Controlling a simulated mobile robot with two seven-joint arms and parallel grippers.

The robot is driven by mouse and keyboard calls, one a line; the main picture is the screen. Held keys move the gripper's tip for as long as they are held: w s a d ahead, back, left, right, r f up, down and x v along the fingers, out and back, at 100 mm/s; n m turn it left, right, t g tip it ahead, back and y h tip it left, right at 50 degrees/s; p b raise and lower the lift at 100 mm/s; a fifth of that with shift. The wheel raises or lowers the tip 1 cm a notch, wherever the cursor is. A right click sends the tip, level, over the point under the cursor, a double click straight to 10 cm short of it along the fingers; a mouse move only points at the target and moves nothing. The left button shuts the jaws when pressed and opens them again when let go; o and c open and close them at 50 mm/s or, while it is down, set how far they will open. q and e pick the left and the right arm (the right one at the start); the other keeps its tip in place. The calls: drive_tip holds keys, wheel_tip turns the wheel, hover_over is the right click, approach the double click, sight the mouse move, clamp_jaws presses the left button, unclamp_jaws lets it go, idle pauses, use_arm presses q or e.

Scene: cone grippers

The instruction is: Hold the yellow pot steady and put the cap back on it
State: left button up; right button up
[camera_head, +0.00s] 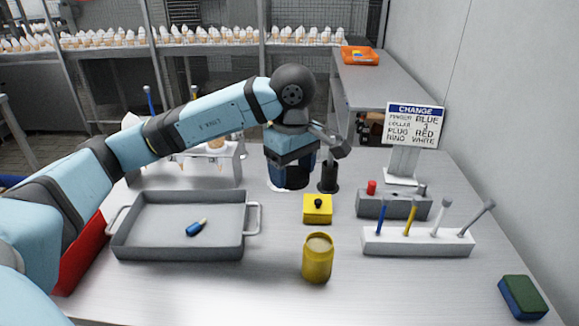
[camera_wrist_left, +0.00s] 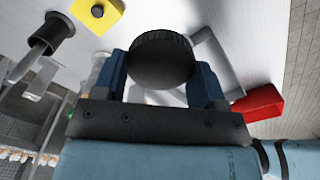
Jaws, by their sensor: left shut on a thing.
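The yellow pot (camera_head: 317,260) stands upright and uncapped on the table, with a pale top surface showing. Nothing holds it. My left gripper (camera_head: 290,172) is behind and a little left of the pot, pointing down near the table. In the left wrist view my left gripper (camera_wrist_left: 162,78) is shut on a round black cap (camera_wrist_left: 161,58) with a ribbed edge, its fingers on either side. In the head view the cap is hard to tell from the dark fingers. The pot does not show in the wrist view. My right gripper is not in view.
A grey tray (camera_head: 180,247) with a small blue-and-yellow item stands left. A yellow block with a black knob (camera_head: 317,212) lies behind the pot. A black cup (camera_head: 329,178) stands beside my gripper. A white tool rack (camera_head: 415,246) is at right.

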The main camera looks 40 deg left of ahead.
use_arm(q)
drive_tip(key=d+f+m, duration=0.6)
drive_tip(key=m, duration=0.9)
drive_tip(key=shift+d, duration=0.25)
